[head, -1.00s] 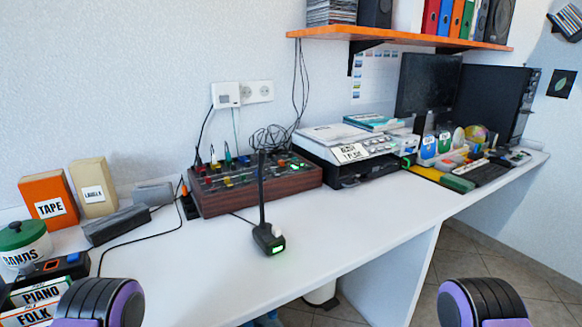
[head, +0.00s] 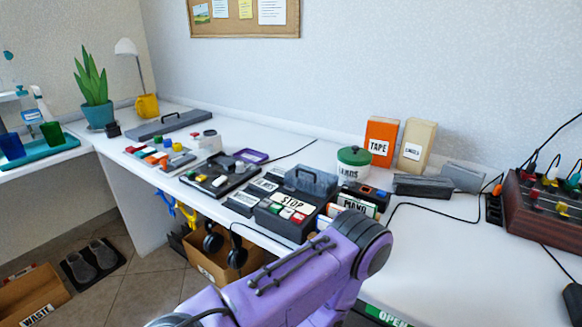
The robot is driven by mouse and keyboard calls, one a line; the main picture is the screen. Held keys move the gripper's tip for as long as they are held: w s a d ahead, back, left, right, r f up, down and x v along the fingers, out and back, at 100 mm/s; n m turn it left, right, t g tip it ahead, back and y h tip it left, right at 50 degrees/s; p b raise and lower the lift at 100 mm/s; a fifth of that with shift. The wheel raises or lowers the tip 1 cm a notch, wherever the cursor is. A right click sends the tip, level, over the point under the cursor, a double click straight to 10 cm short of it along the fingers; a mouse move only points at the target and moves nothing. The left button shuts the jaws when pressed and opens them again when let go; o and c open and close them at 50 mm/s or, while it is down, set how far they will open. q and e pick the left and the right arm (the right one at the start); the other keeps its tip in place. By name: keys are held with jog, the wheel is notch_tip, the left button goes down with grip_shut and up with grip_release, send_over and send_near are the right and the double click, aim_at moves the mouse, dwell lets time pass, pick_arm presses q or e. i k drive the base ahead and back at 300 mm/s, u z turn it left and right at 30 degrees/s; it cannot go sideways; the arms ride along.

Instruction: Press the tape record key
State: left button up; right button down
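A dark grey box-shaped device with a carry handle (head: 312,181) stands on the white desk at the middle of the head view, and looks like a tape recorder. A white label reading STOP lies across its front, with a row of small coloured keys, including red, white and green, below it. I cannot read which key is the record key. My purple arm comes in from the bottom and its joint is just right of and in front of this device. Neither of my grippers is in view.
Left of it are another dark keyed unit (head: 219,176) and a panel with coloured blocks (head: 160,152). Behind right are a green-lidded pot (head: 354,157), an orange TAPE box (head: 381,141) and a tan box (head: 417,145).

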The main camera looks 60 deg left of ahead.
aim_at(299, 218)
jog(key=u, duration=1.65)
